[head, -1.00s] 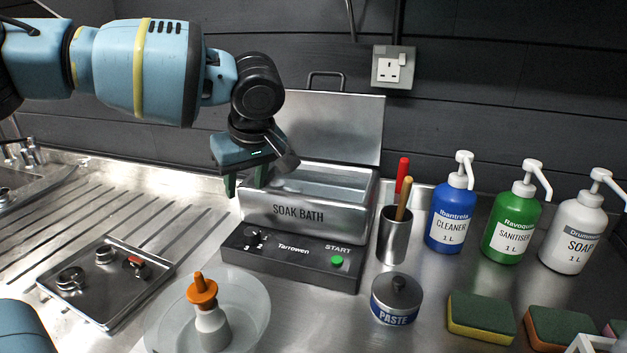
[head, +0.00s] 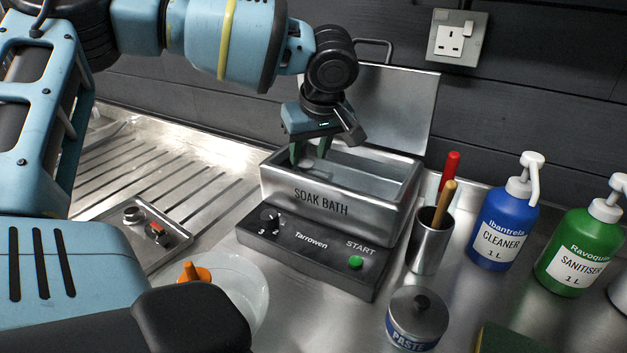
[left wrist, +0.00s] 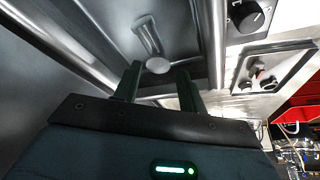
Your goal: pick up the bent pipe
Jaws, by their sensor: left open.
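A short grey metal piece, which looks like the bent pipe (left wrist: 147,36), lies inside the soak bath (head: 335,199). Its round end shows just beyond and between my left fingertips in the left wrist view. In the head view only a small pale bit of it (head: 306,164) shows beside the fingers; the rest is hidden by the gripper and the bath wall. My left gripper (head: 310,152) points down into the left end of the open bath. Its fingers are apart with nothing held between them (left wrist: 158,72). I do not see my right gripper.
The bath's raised lid (head: 385,105) stands behind my left gripper. A steel cup (head: 429,247) with red and tan handles is right of the bath. A fittings tray (head: 125,257) lies left.

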